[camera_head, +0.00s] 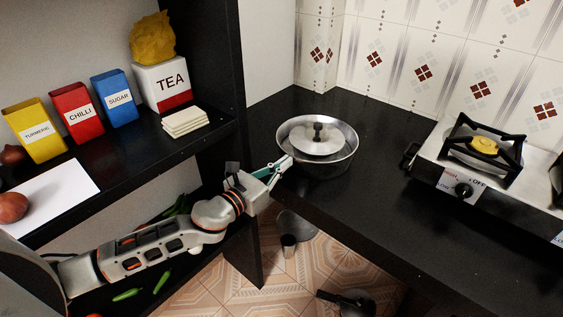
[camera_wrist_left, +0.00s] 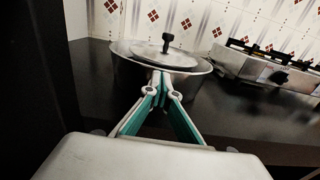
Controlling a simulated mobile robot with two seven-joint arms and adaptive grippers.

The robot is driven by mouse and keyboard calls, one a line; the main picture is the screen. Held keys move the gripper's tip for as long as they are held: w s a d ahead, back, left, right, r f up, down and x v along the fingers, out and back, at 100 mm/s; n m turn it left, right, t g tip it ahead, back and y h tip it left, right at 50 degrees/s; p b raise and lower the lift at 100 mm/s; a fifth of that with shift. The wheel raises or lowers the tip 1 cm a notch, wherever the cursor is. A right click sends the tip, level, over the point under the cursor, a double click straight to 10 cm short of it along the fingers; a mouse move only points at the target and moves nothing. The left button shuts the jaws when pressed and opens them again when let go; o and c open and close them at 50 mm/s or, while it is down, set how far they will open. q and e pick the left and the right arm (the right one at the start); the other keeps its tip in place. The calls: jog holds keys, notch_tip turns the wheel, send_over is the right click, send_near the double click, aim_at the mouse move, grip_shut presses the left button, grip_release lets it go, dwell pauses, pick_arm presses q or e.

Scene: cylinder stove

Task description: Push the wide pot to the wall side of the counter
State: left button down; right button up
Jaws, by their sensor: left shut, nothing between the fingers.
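The wide pot (camera_head: 335,168) is a dark metal pan with a shiny rim and a grey lid (camera_head: 317,141) with a black knob. It stands upright on the black counter (camera_head: 390,201), near its left end. My left gripper (camera_head: 286,161) is shut and empty, with its fingertips at the pot's near left side. In the left wrist view the fingertips (camera_wrist_left: 161,76) meet in front of the pot (camera_wrist_left: 125,68) and hide part of its wall. I cannot tell whether they touch it. My right gripper is not in view.
A tiled wall (camera_head: 385,60) runs behind the counter. A gas stove (camera_head: 436,148) stands to the right, with bare counter between it and the pot. A dark shelf (camera_head: 130,165) with spice boxes and a tea box (camera_head: 160,82) is at left. Pans lie on the floor.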

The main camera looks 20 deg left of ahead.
aim_at(294, 171)
pick_arm(q)
jog(key=shift+s, duration=0.1)
jog(key=x, duration=0.5)
jog(key=shift+r+p, duration=0.2)
jog(key=shift+p, duration=0.2)
jog(key=x, duration=0.9)
jog(key=shift+s+f+b, duration=0.1)
jog(key=shift+f+b, duration=0.2)
jog(key=shift+b, duration=0.1)
jog(key=shift+w+d, duration=0.1)
jog(key=shift+w, duration=0.3)
